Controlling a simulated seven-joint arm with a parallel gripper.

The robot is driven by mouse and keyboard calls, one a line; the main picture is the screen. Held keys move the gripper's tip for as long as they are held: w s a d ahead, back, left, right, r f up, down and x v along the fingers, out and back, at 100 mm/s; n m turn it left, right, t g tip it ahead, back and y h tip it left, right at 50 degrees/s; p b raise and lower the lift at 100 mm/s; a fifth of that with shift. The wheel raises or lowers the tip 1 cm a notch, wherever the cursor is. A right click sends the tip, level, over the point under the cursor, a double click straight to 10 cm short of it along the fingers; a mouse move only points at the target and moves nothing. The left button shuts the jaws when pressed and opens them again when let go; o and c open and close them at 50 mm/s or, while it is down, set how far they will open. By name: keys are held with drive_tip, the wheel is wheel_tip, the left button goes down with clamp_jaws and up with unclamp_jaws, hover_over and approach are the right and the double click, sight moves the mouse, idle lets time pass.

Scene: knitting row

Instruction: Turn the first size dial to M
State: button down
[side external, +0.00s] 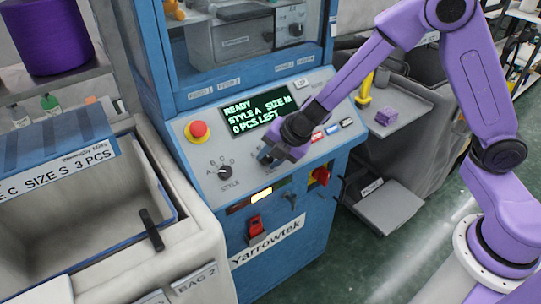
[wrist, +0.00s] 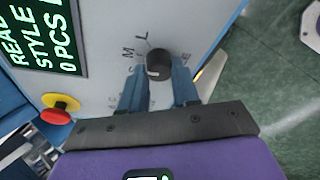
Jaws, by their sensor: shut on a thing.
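The size dial (wrist: 159,64) is a black round knob on the grey panel. Letters arc beside it, M and L among them. A pale mark shows on the knob, but I cannot tell which letter it points to. My gripper (side external: 267,157) is shut on this dial, with one blue finger on each side of it. In the side view my gripper mostly hides the dial. The green display (side external: 257,115) reads READY, STYLE A, SIZE M, 0 PCS LEFT.
The black style dial (side external: 224,172) and a red button on a yellow base (side external: 198,131) are left of my gripper. A red-and-yellow switch (side external: 319,177) is to the lower right. A grey bin (side external: 60,215) stands left. A shelf (side external: 395,115) holds a purple block.

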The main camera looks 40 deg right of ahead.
drive_tip(key=shift+d+m, duration=0.1)
drive_tip(key=shift+m, duration=0.2)
drive_tip(key=c, duration=0.8)
unclamp_jaws()
drive_tip(key=shift+c, duration=0.2)
drive_tip(key=shift+s+r, duration=0.25)
drive_tip(key=shift+r, duration=0.3)
drive_tip(key=v, duration=1.6)
drive_tip(key=shift+s+d, duration=0.1)
